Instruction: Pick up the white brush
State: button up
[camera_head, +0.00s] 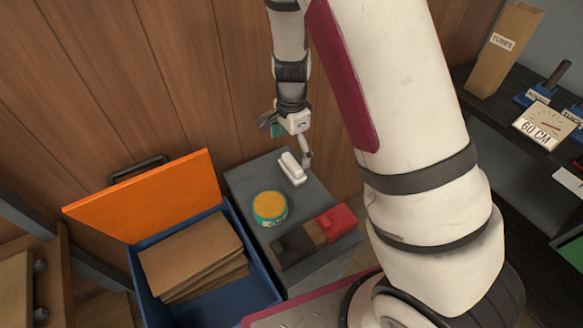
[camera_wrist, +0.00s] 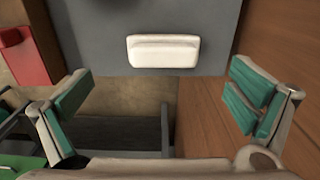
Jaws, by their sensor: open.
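The white brush (camera_head: 292,168) lies near the back of a grey surface in the head view, close to the wooden wall. In the wrist view the white brush (camera_wrist: 163,51) lies across the grey surface near its edge, ahead of my gripper (camera_wrist: 160,108). The green-padded fingers are wide apart, one at each side of that picture, with nothing between them. In the head view my gripper (camera_head: 290,143) is just behind and above the brush, and its fingers are partly hidden by the wrist. The brush is apart from the fingers in the wrist view.
A round green tin with a yellow top (camera_head: 270,206) and red, brown and black blocks (camera_head: 337,221) share the grey surface (camera_head: 243,186). A blue box with an orange lid (camera_head: 150,195) holds brown boards at left. A dark shelf (camera_head: 500,120) stands at right.

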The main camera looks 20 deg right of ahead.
aim_at(292, 161)
notch_tip(292, 161, down, 4)
jog(key=shift+r, duration=0.15)
jog(key=f, duration=0.3)
jog(key=f+b, duration=0.1)
jog(key=f, duration=0.1)
jog(key=shift+w+d, duration=0.2)
jog(key=shift+w, duration=0.1)
jog(key=c, duration=1.1)
